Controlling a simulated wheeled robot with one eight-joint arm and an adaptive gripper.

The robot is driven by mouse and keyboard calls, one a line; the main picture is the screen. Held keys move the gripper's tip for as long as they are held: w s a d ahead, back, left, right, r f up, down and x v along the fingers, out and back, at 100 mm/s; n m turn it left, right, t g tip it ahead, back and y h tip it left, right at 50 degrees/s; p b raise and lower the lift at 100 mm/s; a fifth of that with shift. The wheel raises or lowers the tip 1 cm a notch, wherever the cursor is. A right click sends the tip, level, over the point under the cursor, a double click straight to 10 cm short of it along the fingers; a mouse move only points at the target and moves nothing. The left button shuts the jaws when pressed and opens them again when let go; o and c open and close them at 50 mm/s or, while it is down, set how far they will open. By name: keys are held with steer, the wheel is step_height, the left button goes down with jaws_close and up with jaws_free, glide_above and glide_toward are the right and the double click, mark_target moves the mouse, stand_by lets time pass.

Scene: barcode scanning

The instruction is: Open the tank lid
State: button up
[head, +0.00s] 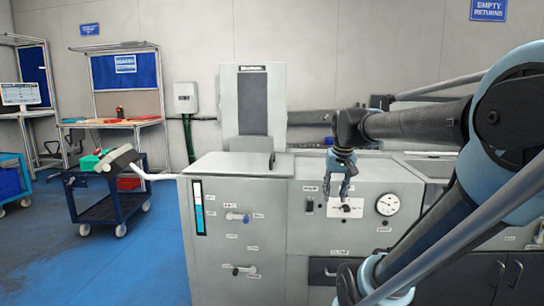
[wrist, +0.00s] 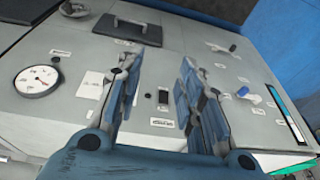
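The grey machine cabinet (head: 240,280) stands ahead, with a flat top section (head: 215,165) at its left. A tall grey panel (head: 253,105) stands upright behind that top. I cannot tell for sure which of these is the tank lid. My gripper (head: 344,196) hangs in front of the control panel, right of the top section, fingers pointing down. In the wrist view my gripper (wrist: 160,64) has its two fingers spread apart with nothing between them. The panel face shows beyond them, seen upside down. The lid is not recognisable in the wrist view.
The panel carries a round gauge (head: 388,204), a blue-handled valve (head: 238,217), a lower valve (head: 244,270) and a blue level strip (head: 199,207). A dark cart (head: 108,208) stands left on open blue floor (head: 150,262). My arm fills the right side.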

steer(key=w+a+r, duration=0.4)
steer(key=w+r, duration=0.2)
steer(key=w, duration=0.2)
steer(key=w+a+r, duration=0.4)
steer(key=w+r, duration=0.2)
steer(key=w, duration=0.1)
steer(key=t+y, duration=0.1)
steer(key=y, duration=0.1)
glide_toward(272, 155)
steer(key=shift+m, duration=0.4)
steer(key=x, duration=0.8)
steer(key=shift+f, duration=0.2)
steer(key=shift+s, duration=0.1)
jaws_close()
